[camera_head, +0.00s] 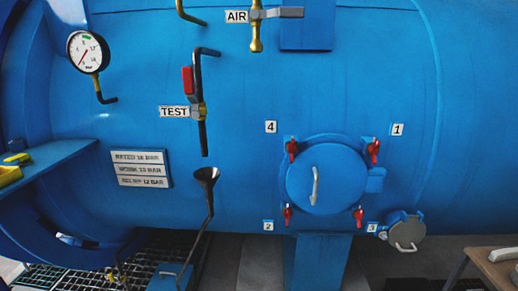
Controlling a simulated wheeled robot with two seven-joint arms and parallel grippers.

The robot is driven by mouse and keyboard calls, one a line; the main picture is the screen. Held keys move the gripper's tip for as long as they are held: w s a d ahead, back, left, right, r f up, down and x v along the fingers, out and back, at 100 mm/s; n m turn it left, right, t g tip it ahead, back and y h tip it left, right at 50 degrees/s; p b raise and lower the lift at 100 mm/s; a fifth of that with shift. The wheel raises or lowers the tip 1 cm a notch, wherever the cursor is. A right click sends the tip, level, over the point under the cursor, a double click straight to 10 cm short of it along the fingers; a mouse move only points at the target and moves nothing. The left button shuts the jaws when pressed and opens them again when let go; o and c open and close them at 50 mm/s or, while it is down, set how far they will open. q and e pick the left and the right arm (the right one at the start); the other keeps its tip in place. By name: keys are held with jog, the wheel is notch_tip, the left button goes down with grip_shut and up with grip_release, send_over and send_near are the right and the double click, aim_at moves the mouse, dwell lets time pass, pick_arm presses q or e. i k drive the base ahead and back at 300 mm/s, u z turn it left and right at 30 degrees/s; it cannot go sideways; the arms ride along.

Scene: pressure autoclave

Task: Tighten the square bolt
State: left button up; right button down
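No square bolt can be made out for certain at this size. A round blue hatch (325,180) with a pale vertical handle (314,186) sits on the vessel, closed as far as I can tell. Red fasteners stand around its rim: one by label 4 (292,149), one by label 1 (374,149), one by label 2 (287,214) and one by label 3 (358,215). Their head shapes and tightness are too small to tell. Neither of my grippers is in view.
The large blue vessel (245,90) fills the view. It carries a gauge (88,52), a TEST valve with red handle (188,80) and a black funnel (207,177). A small round cover (405,231) hangs lower right. A table (490,265) stands at the right edge.

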aim_at(383, 235)
jog(key=k, duration=0.15)
jog(key=z, duration=1.3)
